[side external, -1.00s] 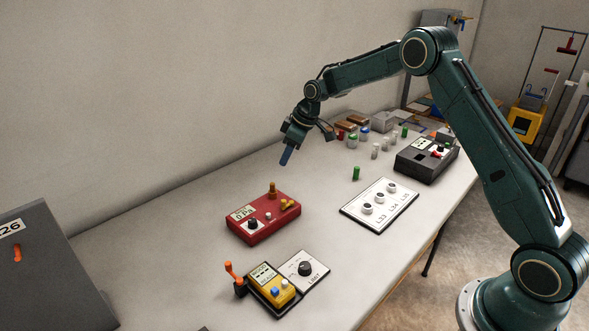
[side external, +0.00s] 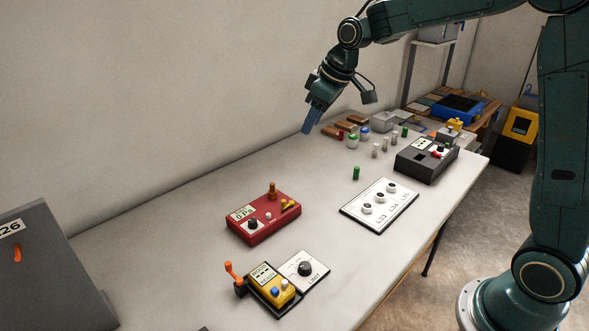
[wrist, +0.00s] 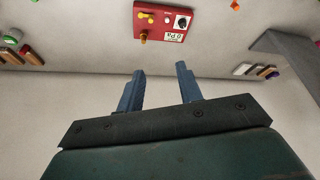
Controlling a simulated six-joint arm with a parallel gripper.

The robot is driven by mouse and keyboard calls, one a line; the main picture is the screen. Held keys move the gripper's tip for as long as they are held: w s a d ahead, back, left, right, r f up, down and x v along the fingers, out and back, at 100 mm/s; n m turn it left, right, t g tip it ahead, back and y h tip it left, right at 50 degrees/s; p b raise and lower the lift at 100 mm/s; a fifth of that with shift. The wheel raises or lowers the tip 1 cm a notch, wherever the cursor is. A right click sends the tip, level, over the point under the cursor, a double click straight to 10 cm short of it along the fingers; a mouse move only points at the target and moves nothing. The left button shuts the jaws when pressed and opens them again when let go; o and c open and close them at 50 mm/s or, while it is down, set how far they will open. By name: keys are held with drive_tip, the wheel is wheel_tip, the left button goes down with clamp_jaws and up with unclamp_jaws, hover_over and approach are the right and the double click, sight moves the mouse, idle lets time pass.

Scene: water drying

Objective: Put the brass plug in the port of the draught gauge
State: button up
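The draught gauge (side external: 262,226) is a red box with a "0 Pa" display and a black knob, lying on the bench. It also shows at the top of the wrist view (wrist: 161,27). My gripper (side external: 307,131) is above the bench near the wall, well clear of the plug. In the wrist view my gripper (wrist: 160,75) has its blue fingers apart with nothing between them.
A yellow meter (side external: 273,284) with an orange-handled part lies in front of the gauge. A white panel with knobs (side external: 378,206) and a green cylinder (side external: 356,173) are to the right. A dark box (side external: 427,160) and several jars stand farther back. A grey cabinet (side external: 55,270) is at left.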

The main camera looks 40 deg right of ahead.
drive_tip(key=s+a+r+m, duration=0.1)
drive_tip(key=s+m, duration=0.1)
drive_tip(key=s, duration=1.3)
drive_tip(key=s+a+r+m+t+h, duration=0.1)
drive_tip(key=s+m, duration=0.1)
drive_tip(key=s, duration=1.4)
drive_tip(key=shift+a+r, duration=0.3)
drive_tip(key=shift+r, duration=0.05)
